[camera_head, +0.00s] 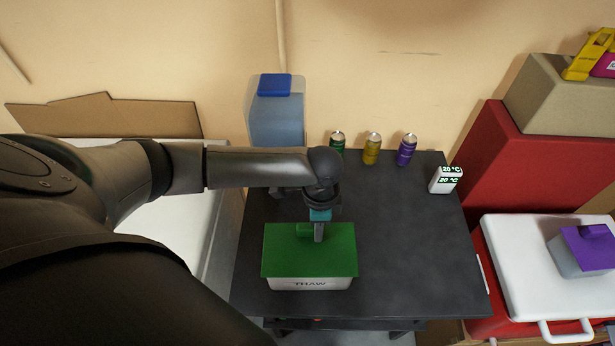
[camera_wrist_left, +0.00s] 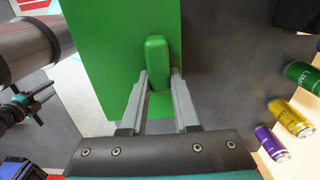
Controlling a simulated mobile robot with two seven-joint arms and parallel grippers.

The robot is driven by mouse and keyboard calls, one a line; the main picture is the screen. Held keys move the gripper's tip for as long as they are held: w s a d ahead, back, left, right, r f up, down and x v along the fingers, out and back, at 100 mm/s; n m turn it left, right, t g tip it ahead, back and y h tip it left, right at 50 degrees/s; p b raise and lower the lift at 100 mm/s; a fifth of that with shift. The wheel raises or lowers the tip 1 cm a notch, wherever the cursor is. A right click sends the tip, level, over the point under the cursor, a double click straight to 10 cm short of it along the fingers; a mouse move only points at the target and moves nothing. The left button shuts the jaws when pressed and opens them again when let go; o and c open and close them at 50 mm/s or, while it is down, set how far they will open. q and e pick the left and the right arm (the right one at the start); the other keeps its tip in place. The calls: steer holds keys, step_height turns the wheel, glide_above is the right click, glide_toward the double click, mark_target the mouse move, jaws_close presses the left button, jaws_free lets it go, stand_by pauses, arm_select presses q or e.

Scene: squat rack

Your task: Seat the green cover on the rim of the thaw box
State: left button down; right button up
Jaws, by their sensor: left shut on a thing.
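The green cover (camera_head: 310,255) is a flat panel with an upright handle (camera_wrist_left: 156,62) on top. My left gripper (camera_head: 319,236) has its two fingers on either side of that handle and is shut on it. The white thaw box (camera_head: 310,284), lettered THAW, stands on the dark table below the cover. The cover hides its rim and inside, so I cannot tell whether they touch. What looks like my right gripper (camera_wrist_left: 22,106) shows small in the left wrist view.
On the dark table (camera_head: 400,250) stand a jug with a blue lid (camera_head: 275,110), green, yellow (camera_head: 372,149) and purple (camera_head: 406,149) cans, and a white temperature display (camera_head: 446,180). A white-lidded red cooler (camera_head: 520,260) is at right.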

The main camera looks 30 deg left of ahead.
arm_select(q)
steer(key=shift+f, duration=0.35)
stand_by(0.3)
steer(key=c, duration=0.6)
jaws_free()
step_height(320, 180, up, 15)
steer(key=shift+r+p, duration=0.1)
steer(key=shift+p, duration=1.15)
